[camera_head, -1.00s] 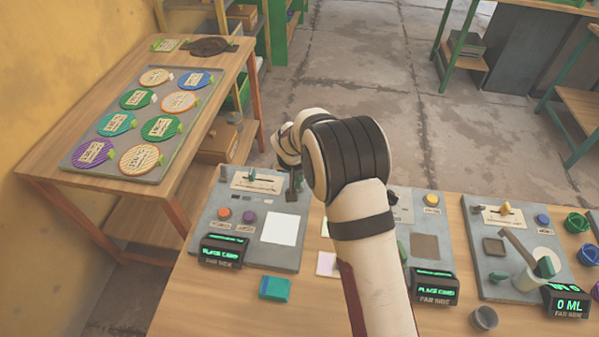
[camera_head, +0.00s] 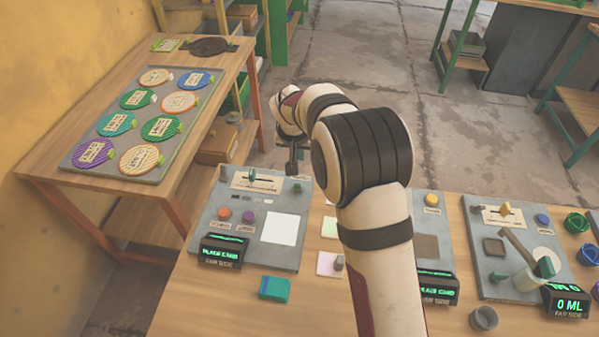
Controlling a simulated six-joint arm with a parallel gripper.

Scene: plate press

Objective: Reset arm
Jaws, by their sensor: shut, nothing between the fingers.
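My gripper (camera_head: 292,168) is at the end of my raised arm, above the far right corner of the left press station (camera_head: 225,270). It is small in view and its fingers point down, shut and empty. The left station has a lever slot with a green knob, an orange and a purple button, a white square pad (camera_head: 280,228) and a display reading "PLACE CARD" (camera_head: 223,249). My arm hides part of the middle station (camera_head: 425,205).
A side table (camera_head: 50,165) at left holds a grey tray with several round coloured plates (camera_head: 142,157). A teal block (camera_head: 274,288) lies at the front of the bench. The right station (camera_head: 485,283) has a beaker and a "0 ML" display. Cups stand at the right.

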